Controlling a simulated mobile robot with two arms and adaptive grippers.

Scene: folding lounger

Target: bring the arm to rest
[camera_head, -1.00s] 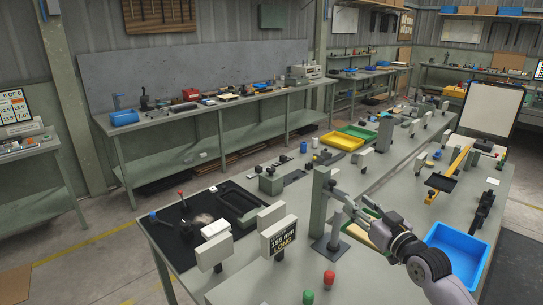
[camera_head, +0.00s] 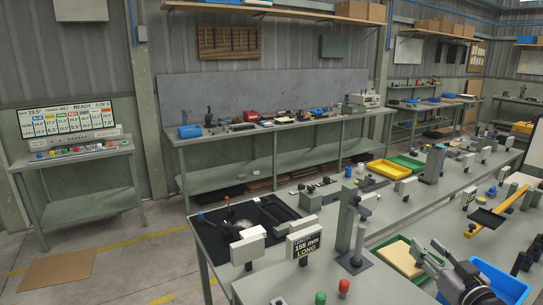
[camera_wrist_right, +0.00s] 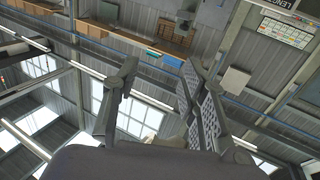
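My right arm comes in at the lower right of the head view. Its gripper (camera_head: 428,258) is above the workbench, right of the grey-green post (camera_head: 347,220) and in front of part of the blue bin (camera_head: 503,283). In the right wrist view the two fingers of the gripper (camera_wrist_right: 155,95) stand well apart. Nothing shows between them but the wall and windows behind. My left arm and gripper are not in view.
The grey workbench (camera_head: 285,285) holds a "155 mm LONG" sign (camera_head: 305,243), a red knob (camera_head: 344,288), a green knob (camera_head: 320,298), a yellow tray (camera_head: 391,170) and a black mat (camera_head: 215,240). A screen (camera_head: 68,120) stands at the left.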

